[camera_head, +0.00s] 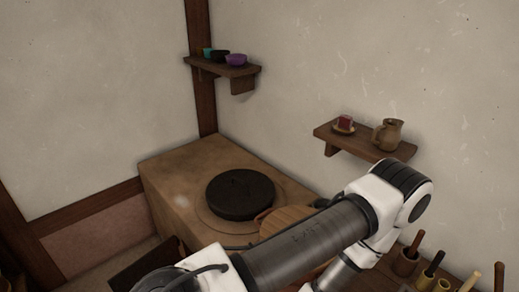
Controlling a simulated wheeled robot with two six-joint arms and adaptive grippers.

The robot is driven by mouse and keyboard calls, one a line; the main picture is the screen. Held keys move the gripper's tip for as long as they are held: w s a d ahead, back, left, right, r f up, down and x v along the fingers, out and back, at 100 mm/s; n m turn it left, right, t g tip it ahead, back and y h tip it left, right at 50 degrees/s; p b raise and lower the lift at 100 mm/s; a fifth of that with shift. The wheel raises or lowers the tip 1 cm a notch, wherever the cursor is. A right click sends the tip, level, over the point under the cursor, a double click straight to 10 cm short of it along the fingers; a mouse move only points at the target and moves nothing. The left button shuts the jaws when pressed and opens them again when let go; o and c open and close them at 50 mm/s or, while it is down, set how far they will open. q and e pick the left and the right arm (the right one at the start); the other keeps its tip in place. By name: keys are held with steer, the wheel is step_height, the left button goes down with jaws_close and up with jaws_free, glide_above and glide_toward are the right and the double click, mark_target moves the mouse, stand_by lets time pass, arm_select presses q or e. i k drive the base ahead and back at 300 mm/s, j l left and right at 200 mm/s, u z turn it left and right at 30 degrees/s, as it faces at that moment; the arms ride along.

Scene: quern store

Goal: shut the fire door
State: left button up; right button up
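A brown clay stove (165,185) stands in the corner, with a round black plate or pan (240,193) on its top. A dark flat panel (143,262) juts out at the stove's lower front and looks like the fire door standing open. Its lower part is hidden behind my arm, and I cannot see the stove opening clearly. One of my arms, white and dark grey, crosses the lower middle, bends at the right and runs back down. Neither gripper is in view, so I see no contact with the door.
A round wooden lid (282,219) lies beside the black plate, partly behind my arm. A wall shelf (338,140) bears a jug (387,134) and a small red block. Another shelf (243,71) holds bowls. Several wooden vessels (407,261) stand at lower right.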

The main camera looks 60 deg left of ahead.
mark_target(167, 254)
steer(key=u, duration=3.45)
steer(key=i+j+u, duration=0.15)
steer(key=i, duration=0.3)
steer(key=i+j+u, duration=0.15)
steer(key=i+j, duration=0.15)
steer(key=i, duration=0.15)
steer(key=i+j+u, duration=0.2)
steer(key=i, duration=0.25)
